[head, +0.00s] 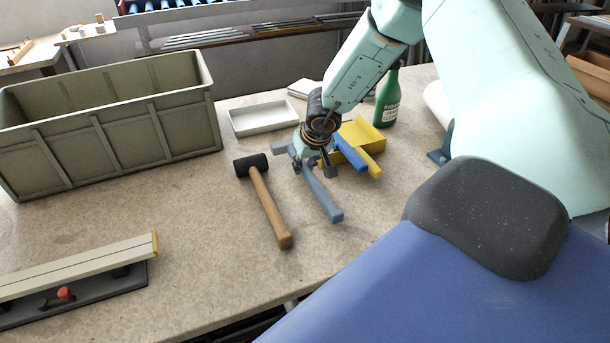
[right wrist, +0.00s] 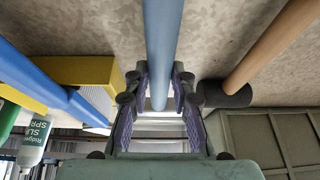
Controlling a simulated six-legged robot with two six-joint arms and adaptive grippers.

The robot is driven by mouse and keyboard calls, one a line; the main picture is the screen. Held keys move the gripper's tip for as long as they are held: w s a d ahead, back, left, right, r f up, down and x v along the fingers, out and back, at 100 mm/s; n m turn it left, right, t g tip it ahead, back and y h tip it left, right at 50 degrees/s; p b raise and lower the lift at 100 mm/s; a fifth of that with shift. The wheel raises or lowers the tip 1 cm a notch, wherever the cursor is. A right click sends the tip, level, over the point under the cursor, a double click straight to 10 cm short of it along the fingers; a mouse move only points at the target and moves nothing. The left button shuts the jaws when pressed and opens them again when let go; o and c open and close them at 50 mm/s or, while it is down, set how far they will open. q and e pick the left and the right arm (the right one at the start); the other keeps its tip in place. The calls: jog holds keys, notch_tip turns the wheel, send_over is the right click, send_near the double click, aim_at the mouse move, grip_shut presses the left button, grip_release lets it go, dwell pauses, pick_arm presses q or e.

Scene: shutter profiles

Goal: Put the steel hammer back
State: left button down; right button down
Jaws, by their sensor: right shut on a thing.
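The steel hammer has a blue-grey handle (head: 322,195) and a grey head partly hidden by my gripper. Its handle also runs between the fingers in the right wrist view (right wrist: 163,45). My right gripper (head: 313,165) is shut on the handle near the head. The handle's end points toward the front of the bench. I cannot tell whether the hammer touches the bench top or is just above it. My left gripper is not in view.
A black mallet with a wooden handle (head: 268,205) lies left of the hammer. Behind stand a white tray (head: 263,118), green bottle (head: 387,98) and grey-green crate (head: 185,138). A profile (head: 80,268) lies front left.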

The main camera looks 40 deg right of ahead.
aim_at(307, 169)
notch_tip(307, 169, down, 3)
jog(key=shift+d+b, duration=0.1)
jog(key=shift+b, duration=0.65)
jog(key=shift+r, duration=0.15)
jog(key=c, duration=1.2)
grip_release()
jog(key=shift+s+f, duration=0.1)
jog(key=shift+f, duration=0.1)
jog(key=shift+o, duration=0.4)
jog(key=p+v, duration=0.4)
jog(key=v, duration=0.8)
jog(key=shift+r, duration=0.15)
